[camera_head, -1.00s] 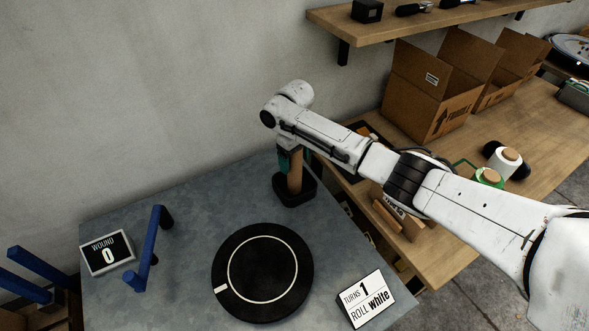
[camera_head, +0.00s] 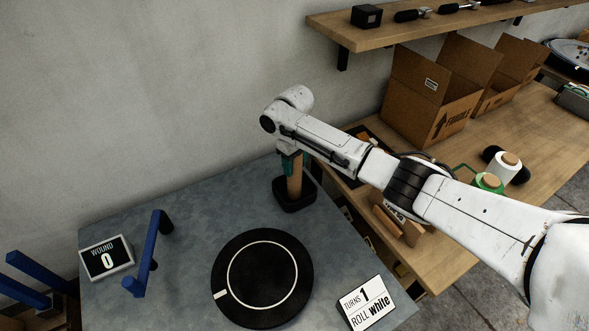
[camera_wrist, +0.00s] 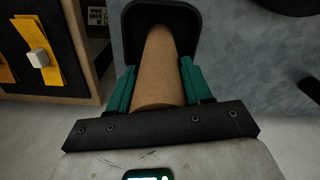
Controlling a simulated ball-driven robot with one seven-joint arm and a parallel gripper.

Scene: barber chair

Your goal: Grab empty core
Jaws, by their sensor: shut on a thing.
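The empty core is a plain brown cardboard tube (camera_head: 294,182) standing upright in a black square holder (camera_head: 294,197) at the back right of the grey table. My gripper (camera_head: 289,162) is at the upper part of the core, with its teal fingers on either side of it. In the wrist view the core (camera_wrist: 160,75) lies between the two teal fingers of my gripper (camera_wrist: 157,88), which is shut on it. The core's far end sits inside the black holder (camera_wrist: 133,20). My arm hides the core's top in the head view.
A black turntable (camera_head: 262,275) with a white ring lies on the grey table (camera_head: 200,220), near a blue bracket (camera_head: 150,250). Signs read "WOUND 0" (camera_head: 106,258) and "TURNS 1 ROLL white" (camera_head: 366,302). A wooden bench (camera_head: 440,240) holds cardboard boxes (camera_head: 432,95) and white (camera_head: 506,167) and green rolls (camera_head: 487,184).

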